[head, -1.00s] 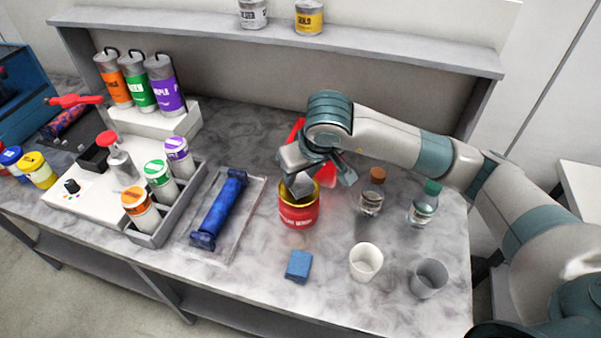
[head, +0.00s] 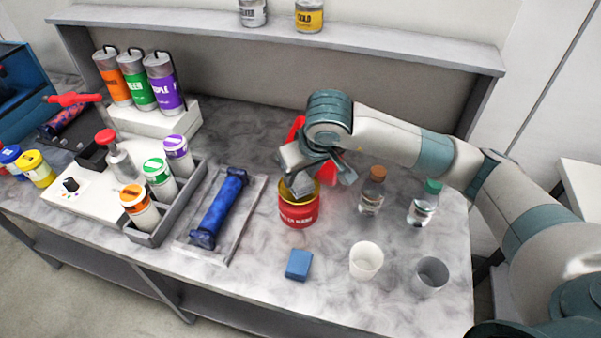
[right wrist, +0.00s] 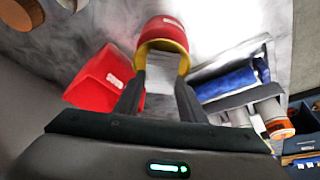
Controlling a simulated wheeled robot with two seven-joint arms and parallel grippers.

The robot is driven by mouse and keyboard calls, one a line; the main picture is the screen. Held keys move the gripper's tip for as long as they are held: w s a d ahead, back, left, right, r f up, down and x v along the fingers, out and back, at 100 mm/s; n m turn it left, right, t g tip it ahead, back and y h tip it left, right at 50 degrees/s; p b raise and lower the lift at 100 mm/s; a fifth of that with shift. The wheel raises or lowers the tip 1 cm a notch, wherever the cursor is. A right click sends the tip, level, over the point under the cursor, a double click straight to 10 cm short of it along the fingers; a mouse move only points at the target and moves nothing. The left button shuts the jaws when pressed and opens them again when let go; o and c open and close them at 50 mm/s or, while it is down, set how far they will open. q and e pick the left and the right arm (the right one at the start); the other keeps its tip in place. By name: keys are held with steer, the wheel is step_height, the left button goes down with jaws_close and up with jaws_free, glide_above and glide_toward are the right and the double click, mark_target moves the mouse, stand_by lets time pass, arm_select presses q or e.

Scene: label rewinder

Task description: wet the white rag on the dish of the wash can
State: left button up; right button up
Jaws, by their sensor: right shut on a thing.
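The red wash can (head: 298,213) with a yellow rim stands on the marble-patterned bench, and it also shows in the right wrist view (right wrist: 164,29). My right gripper (head: 312,173) is directly over its top. In the right wrist view the two fingers (right wrist: 160,82) are shut on a pale, flat-faced piece, which looks like the white rag (right wrist: 159,87). In the head view this piece looks grey (head: 301,187) and sits at the can's mouth. The dish is mostly hidden by the rag and gripper, so I cannot tell how firmly they touch. My left gripper is not in view.
A red container (right wrist: 97,82) stands close behind the can. A brown-capped bottle (head: 371,192) and a green-capped bottle (head: 424,204) stand right. A blue block (head: 299,264), white cup (head: 366,260) and grey cup (head: 430,275) are in front. A blue roller (head: 219,209) lies left in a tray.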

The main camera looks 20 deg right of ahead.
mark_target(301, 179)
steer(key=shift+f+b, duration=0.9)
steer(key=shift+b, duration=0.25)
stand_by(1.3)
steer(key=shift+r, duration=0.1)
stand_by(0.4)
steer(key=shift+r+p, duration=0.6)
steer(key=shift+r, duration=2.85)
steer(key=shift+f, duration=0.1)
